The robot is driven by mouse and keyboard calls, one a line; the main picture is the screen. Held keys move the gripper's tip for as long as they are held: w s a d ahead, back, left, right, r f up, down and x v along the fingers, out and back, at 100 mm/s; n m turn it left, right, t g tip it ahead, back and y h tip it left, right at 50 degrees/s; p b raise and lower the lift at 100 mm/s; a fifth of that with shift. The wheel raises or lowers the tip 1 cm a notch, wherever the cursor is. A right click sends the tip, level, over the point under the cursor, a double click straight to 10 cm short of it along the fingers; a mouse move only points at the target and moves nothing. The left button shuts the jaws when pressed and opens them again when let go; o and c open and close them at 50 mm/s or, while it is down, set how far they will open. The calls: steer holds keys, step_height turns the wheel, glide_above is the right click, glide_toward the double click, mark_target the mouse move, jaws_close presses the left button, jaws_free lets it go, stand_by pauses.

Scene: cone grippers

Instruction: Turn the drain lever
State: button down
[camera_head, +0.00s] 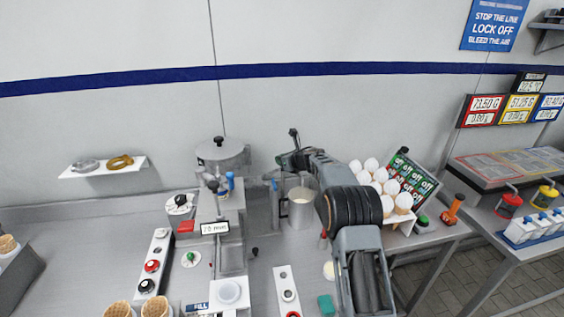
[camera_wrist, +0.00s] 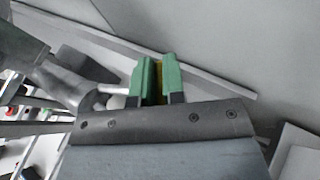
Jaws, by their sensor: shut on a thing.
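My gripper shows in the wrist view (camera_wrist: 156,82) with two green fingertips close together. A narrow yellow piece (camera_wrist: 158,95) sits between them, and I take it for the drain lever; most of it is hidden by the fingers. A grey curved pipe (camera_wrist: 75,85) lies just left of the fingers. In the head view my gripper (camera_head: 284,160) is at the wall side of the bench, just right of the grey lidded hopper (camera_head: 222,152) and above a metal jug (camera_head: 300,208). The lever cannot be made out there.
A machine with a "70 mm" label (camera_head: 215,228) and a button panel (camera_head: 152,262) stand to the left. Waffle cones (camera_head: 118,309) are at the front.

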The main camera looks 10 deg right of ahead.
steer(key=m+t+h+b, duration=0.1)
steer(key=m+h+b, duration=0.1)
steer(key=shift+f+m+h, duration=0.1)
steer(key=shift+m+h, duration=0.2)
steer(key=shift+h, duration=0.1)
steer(key=shift+d+m+t+h, duration=0.1)
steer(key=shift+m+t+h, duration=0.4)
steer(key=shift+m+h, duration=0.9)
steer(key=c, duration=1.2)
jaws_free()
steer(key=shift+b, duration=0.3)
steer(key=b+v, duration=0.3)
steer(key=v, duration=1.1)
steer(key=shift+a, duration=0.2)
steer(key=shift+w, duration=0.1)
